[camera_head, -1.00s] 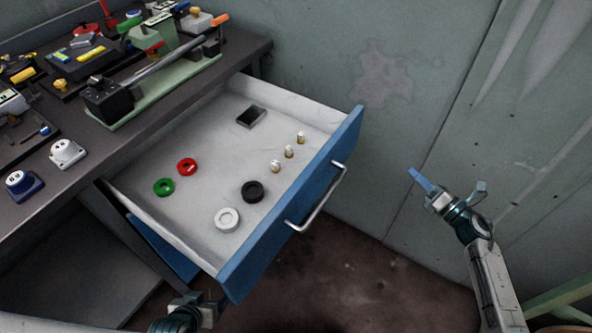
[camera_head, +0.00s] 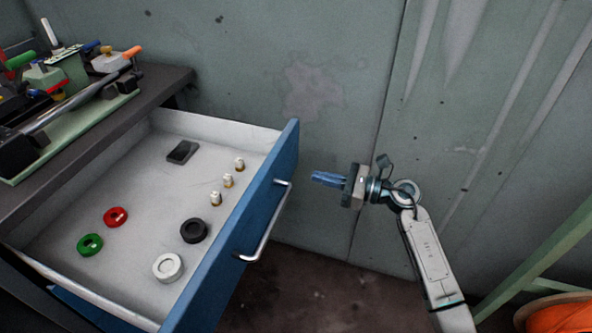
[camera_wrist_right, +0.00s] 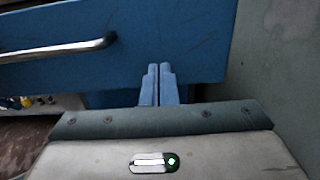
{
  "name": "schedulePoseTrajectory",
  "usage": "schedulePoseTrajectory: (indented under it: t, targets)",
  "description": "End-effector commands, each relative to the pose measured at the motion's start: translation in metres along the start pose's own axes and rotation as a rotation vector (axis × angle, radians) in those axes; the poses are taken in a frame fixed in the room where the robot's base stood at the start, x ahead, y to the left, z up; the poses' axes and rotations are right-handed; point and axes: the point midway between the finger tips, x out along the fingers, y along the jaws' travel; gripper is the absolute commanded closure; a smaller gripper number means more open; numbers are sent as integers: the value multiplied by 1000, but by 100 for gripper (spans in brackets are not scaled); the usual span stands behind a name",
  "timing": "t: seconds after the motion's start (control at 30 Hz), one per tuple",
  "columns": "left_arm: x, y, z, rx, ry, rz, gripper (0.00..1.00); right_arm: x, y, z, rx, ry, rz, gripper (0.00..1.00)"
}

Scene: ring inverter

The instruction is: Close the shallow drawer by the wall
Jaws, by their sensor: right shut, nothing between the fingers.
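The shallow drawer (camera_head: 262,205) is pulled out from under the workbench, with a blue front and a silver bar handle (camera_head: 268,228). Inside lie a green ring (camera_head: 90,244), a red ring (camera_head: 115,217), a black ring (camera_head: 194,231), a white ring (camera_head: 168,267), three small pegs (camera_head: 228,181) and a dark square piece (camera_head: 183,151). My right gripper (camera_head: 314,178) is shut and empty, its fingers pointing at the front near the wall-side end. In the right wrist view its fingertips (camera_wrist_right: 160,68) overlap the blue front (camera_wrist_right: 190,40), right of the handle; contact is unclear. My left gripper is not visible.
The workbench top (camera_head: 155,85) holds a green-based tool fixture and other parts at the upper left. A grey-green wall (camera_head: 350,60) stands behind. A green frame (camera_head: 540,255) and an orange object (camera_head: 562,315) are at lower right.

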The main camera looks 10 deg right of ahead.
Motion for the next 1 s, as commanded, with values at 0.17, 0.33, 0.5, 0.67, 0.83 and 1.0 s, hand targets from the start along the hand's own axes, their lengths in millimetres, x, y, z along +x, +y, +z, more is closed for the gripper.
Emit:
schedulePoseTrajectory:
  t: [0.17, 0.33, 0.5, 0.67, 0.83, 1.0]
  targets:
    - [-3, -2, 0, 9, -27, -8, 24, 35, 0, 2, 3, -5, 1, 100]
    - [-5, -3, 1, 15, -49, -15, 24, 58, 0, 1, 2, -3, 0, 100]
    - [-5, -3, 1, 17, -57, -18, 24, 68, 0, 0, 2, -1, 0, 100]
    - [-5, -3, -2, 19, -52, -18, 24, 70, 0, 0, 2, 0, 0, 100]
    - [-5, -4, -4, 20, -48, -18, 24, 70, 0, 0, 1, 0, 0, 100]
    - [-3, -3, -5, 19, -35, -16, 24, 71, -3, -1, 1, -1, 0, 100]
